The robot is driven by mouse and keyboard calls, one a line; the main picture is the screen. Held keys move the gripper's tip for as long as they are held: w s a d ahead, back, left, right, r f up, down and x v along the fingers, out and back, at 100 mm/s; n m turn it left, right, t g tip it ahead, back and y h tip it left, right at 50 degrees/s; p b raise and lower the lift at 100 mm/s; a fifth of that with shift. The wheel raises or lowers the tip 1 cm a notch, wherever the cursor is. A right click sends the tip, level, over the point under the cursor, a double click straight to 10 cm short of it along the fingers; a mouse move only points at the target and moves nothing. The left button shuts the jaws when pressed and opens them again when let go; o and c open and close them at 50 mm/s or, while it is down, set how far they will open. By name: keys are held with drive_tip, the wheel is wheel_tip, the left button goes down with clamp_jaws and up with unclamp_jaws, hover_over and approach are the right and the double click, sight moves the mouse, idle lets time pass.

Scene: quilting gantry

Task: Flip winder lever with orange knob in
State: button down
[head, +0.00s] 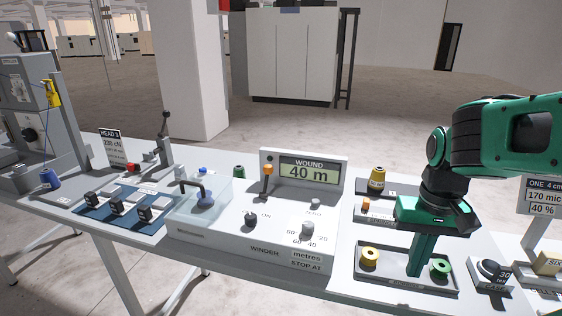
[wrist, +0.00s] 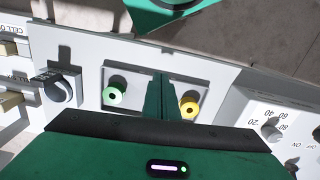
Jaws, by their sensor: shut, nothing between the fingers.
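The winder lever with the orange knob (head: 267,168) stands upright at the back of the winder box (head: 235,245), just left of the display reading 40 m. My gripper (head: 422,268) is shut and empty. It points down over the tray with the yellow and green spools, well to the right of the lever. In the wrist view my gripper (wrist: 161,85) has its fingers together between the two spools. The lever does not show in the wrist view.
The tray (head: 405,287) holds a yellow spool (head: 370,257) and a green spool (head: 440,267). A clear cover (head: 200,207) with a dark handle sits left of the lever. The WOUND display (head: 310,172) stands behind the winder knobs. A dial (head: 490,270) sits right of the tray.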

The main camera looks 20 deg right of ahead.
drive_tip(key=shift+a, duration=0.1)
drive_tip(key=shift+r, duration=0.35)
drive_tip(key=w+a+r+n+t+y, duration=0.1)
drive_tip(key=w+r, duration=0.4)
drive_tip(key=w, duration=0.6)
drive_tip(key=w+a+r+n+t+y, duration=0.2)
drive_tip(key=w+a+r+n, duration=0.2)
drive_tip(key=w, duration=0.7)
drive_tip(key=w+a+r+n+t+y, duration=0.1)
drive_tip(key=w+a+r, duration=0.4)
drive_tip(key=w, duration=0.6)
drive_tip(key=shift+r+n+t+y, duration=0.35)
drive_tip(key=shift+n+t+y, duration=0.05)
drive_tip(key=shift+n+y, duration=0.45)
approach(266, 181)
drive_tip(key=w+f, duration=0.1)
drive_tip(key=w, duration=0.1)
drive_tip(key=w+f, duration=0.2)
drive_tip(key=shift+w+d+f, duration=0.15)
drive_tip(key=shift+d+f, duration=0.15)
drive_tip(key=shift+d, duration=0.1)
